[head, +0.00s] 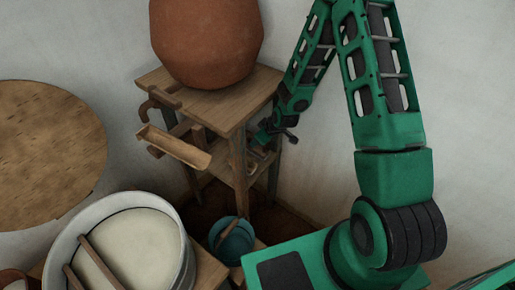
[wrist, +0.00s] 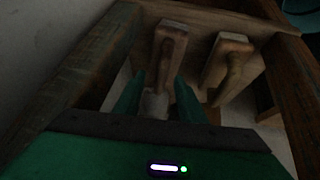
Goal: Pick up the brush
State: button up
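My gripper (wrist: 158,92) reaches in over the lower shelf of the wooden stand; it also shows in the head view (head: 276,133) at the stand's right side. In the wrist view, a wooden block with a raised handle (wrist: 170,60) lies between my two green fingers, with a pale part at its near end; it may be the brush. The fingers look spread, with a gap on the left side, so the gripper appears open. A second, similar wooden handled piece (wrist: 228,65) lies to its right. The view is dark, and I cannot tell for sure which is the brush.
The stand's top (head: 218,104) bears a large clay pot (head: 206,40). Stand legs (wrist: 85,65) flank the gripper closely. A wooden trough (head: 175,147) sticks out at the stand's left. A teal bucket (head: 234,243) and a round pale tub (head: 62,245) stand in front.

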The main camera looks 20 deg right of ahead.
jog(key=shift+w+f, duration=0.1)
jog(key=shift+f, duration=0.05)
grip_shut()
